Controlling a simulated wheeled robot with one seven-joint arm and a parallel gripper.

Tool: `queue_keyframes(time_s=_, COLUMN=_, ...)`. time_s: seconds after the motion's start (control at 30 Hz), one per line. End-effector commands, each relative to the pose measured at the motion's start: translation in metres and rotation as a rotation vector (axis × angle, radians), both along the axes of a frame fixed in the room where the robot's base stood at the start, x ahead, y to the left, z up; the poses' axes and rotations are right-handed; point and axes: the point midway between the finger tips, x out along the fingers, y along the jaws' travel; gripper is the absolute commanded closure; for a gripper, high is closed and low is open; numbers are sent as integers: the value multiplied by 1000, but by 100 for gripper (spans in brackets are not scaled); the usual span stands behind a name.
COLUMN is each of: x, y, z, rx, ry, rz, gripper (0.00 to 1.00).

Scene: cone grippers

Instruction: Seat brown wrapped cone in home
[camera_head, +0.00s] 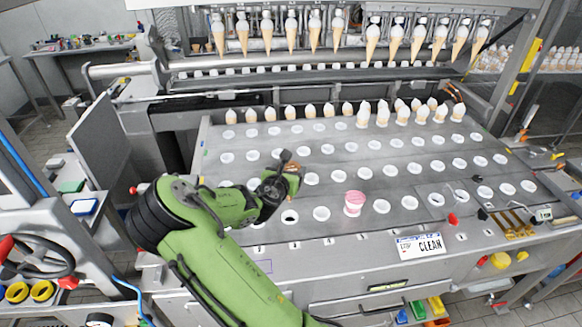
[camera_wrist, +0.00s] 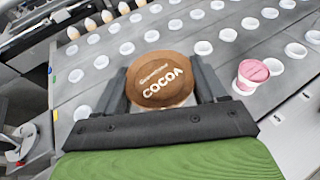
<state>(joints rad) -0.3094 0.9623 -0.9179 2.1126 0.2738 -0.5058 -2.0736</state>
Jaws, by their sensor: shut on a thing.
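The brown wrapped cone shows in the wrist view as a round brown lid (camera_wrist: 160,78) with the word COCOA, seen from above. My gripper (camera_wrist: 161,88) is shut on it, one dark finger on each side. In the head view, my gripper (camera_head: 287,168) is over the left middle of the grey deck, and only a little brown of the cone (camera_head: 293,167) shows past the fingers. The cone's lower part is hidden, so I cannot tell whether it touches the deck. A dark-centred ring (camera_head: 289,217) lies nearer the front; I cannot tell which ring is home.
A pink-topped cone (camera_head: 354,202) stands in the deck (camera_head: 330,165) to the right of my gripper. Rows of white rings cover the deck. Several pale cones (camera_head: 362,114) stand along its back, with more hanging above. A CLEAN sign (camera_head: 421,245) is at the front.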

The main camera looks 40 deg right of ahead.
Motion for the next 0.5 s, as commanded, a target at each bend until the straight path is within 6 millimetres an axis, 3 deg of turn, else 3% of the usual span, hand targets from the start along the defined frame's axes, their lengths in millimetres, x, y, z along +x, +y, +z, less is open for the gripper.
queue_keyframes(time_s=0.5, x=0, y=0, z=-49, rx=0, ry=0, rz=0, gripper=44)
